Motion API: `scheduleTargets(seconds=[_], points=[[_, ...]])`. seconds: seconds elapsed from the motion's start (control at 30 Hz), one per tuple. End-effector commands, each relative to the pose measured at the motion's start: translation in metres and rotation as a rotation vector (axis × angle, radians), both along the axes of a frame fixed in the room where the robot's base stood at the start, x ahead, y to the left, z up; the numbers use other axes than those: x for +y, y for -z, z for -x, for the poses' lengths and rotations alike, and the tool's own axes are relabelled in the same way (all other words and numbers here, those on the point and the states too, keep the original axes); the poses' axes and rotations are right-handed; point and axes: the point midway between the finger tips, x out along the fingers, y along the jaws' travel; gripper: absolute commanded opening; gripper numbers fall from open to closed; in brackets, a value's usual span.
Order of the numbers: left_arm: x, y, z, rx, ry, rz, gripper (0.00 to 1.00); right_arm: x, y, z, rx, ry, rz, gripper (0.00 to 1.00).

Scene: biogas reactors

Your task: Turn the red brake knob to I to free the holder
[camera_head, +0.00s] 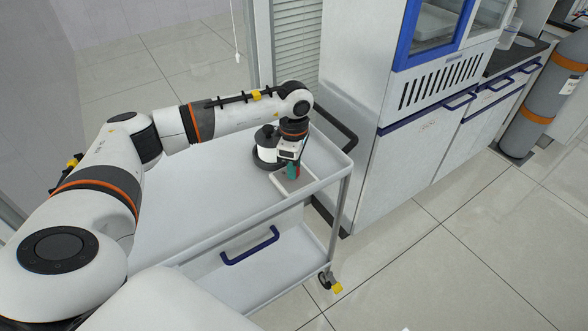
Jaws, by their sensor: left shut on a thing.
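My left gripper (291,172) points down over a small light-grey plate (283,186) near the right end of the white cart. It is shut on a small red part, which looks like the red brake knob (299,172). A teal piece shows at the fingers beside the red; I cannot tell whether it belongs to the gripper. The knob is mostly hidden, and its marks and setting are too small to read. A round black-and-white device (266,146) stands just left of the gripper; I cannot tell whether it is the holder. My right gripper is not in view.
The white cart (200,205) has a raised rim, a black handle (337,128) at its right end and a lower shelf. A white cabinet (360,75) with blue trim stands close behind it. A grey gas cylinder (545,95) is far right. The left cart top is bare.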

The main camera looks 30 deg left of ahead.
Motion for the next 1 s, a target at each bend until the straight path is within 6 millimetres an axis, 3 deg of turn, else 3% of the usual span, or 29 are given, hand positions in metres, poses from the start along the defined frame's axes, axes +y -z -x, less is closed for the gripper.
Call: scheduleTargets(seconds=[0.4, 0.93, 0.97, 1.0], points=[[0.0001, -0.0007, -0.0008, -0.003, 0.174, 0.000, 0.06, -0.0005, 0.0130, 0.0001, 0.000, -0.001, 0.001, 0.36], [0.0002, -0.0015, -0.0009, -0.003, 0.195, 0.000, 0.06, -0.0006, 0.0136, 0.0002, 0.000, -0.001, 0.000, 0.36], [0.0003, -0.0015, -0.0009, -0.003, 0.194, 0.000, 0.33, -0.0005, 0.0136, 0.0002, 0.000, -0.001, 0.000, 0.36], [0.0003, -0.0014, -0.0009, -0.003, 0.194, 0.000, 0.40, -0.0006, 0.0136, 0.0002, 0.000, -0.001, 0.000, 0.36]])
